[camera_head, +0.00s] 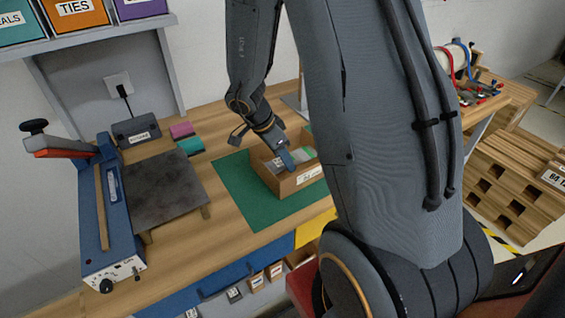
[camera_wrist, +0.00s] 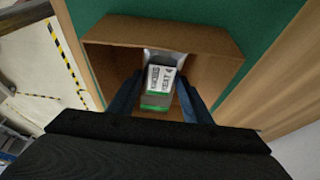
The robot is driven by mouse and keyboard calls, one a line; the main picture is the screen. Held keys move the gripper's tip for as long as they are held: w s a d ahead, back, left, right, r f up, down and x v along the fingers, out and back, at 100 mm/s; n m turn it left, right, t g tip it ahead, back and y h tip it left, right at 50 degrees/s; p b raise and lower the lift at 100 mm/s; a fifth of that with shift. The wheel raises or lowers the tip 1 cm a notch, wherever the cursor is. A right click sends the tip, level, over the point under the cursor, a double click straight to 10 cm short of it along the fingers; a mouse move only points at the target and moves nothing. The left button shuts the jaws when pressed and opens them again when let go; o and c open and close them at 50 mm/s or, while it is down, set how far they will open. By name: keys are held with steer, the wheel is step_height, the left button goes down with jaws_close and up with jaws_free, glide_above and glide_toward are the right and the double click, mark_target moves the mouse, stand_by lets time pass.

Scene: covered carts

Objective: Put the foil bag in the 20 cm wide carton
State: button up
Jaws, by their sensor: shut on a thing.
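The carton (camera_head: 291,184) is an open brown cardboard box on a green mat (camera_head: 236,190) on the wooden bench. In the wrist view the carton (camera_wrist: 213,39) lies below my gripper, with its inner walls and floor showing. My gripper (camera_head: 288,163) reaches down into the carton's opening. In the wrist view its two blue fingers (camera_wrist: 160,103) are closed on either side of the foil bag (camera_wrist: 161,74), which is silvery with a white printed label and a green band. The bag is within the carton's outline; I cannot tell whether it touches the floor.
A blue sealing machine (camera_head: 118,215) and a dark plate on a stand (camera_head: 164,187) are on the left of the bench. Pink and teal blocks (camera_head: 190,146) lie behind. My arm hides the bench's right part.

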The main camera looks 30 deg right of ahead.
steer(key=shift+f, duration=1.05)
steer(key=shift+f, duration=0.1)
steer(key=o, duration=1.1)
steer(key=shift+c, duration=0.2)
